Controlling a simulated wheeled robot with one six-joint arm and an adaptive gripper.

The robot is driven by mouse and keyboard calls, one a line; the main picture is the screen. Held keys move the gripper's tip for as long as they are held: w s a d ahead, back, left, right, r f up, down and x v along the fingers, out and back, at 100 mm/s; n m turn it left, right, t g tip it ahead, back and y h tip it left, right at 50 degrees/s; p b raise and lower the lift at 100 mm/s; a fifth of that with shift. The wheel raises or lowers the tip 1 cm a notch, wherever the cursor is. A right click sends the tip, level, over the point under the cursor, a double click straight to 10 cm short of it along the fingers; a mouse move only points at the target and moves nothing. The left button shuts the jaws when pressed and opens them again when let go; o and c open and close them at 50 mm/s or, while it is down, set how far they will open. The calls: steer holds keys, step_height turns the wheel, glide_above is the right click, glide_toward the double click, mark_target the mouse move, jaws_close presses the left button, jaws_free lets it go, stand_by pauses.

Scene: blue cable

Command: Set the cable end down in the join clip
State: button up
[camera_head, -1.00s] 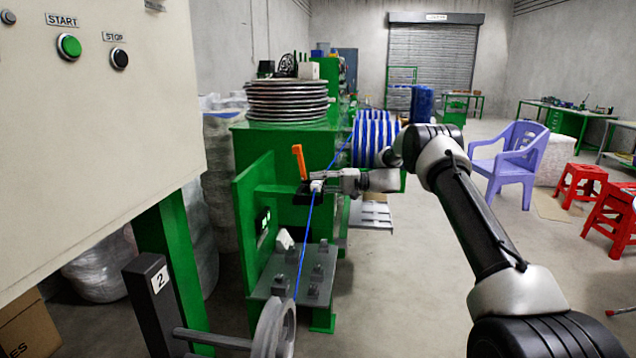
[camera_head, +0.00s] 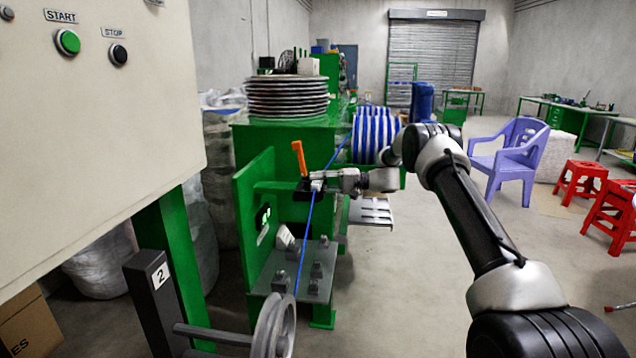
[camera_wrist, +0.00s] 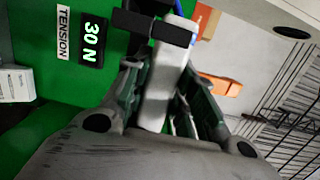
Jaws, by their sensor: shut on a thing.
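The blue cable (camera_head: 306,232) runs up from a wheel at the bottom to my gripper (camera_head: 322,185), and a blue line continues behind toward a striped reel. My gripper, also in the wrist view (camera_wrist: 163,105), is shut on a pale block-shaped cable end (camera_wrist: 163,78). A dark clip (camera_head: 302,191) with an upright orange lever (camera_head: 299,158) is right at the block. In the wrist view a black bar of the clip (camera_wrist: 152,26) crosses in front of the block's far part. Whether the block rests in the clip or just above it, I cannot tell.
A green stand (camera_head: 253,205) with a tension display reading 30 N (camera_wrist: 92,40) stands left of my gripper. A grey plate with several small blocks (camera_head: 311,288) lies below. The wheel (camera_head: 274,328) is in front. Open floor lies right, before a purple chair (camera_head: 510,160).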

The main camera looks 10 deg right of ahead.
steer(key=shift+f, duration=0.2)
steer(key=o, duration=1)
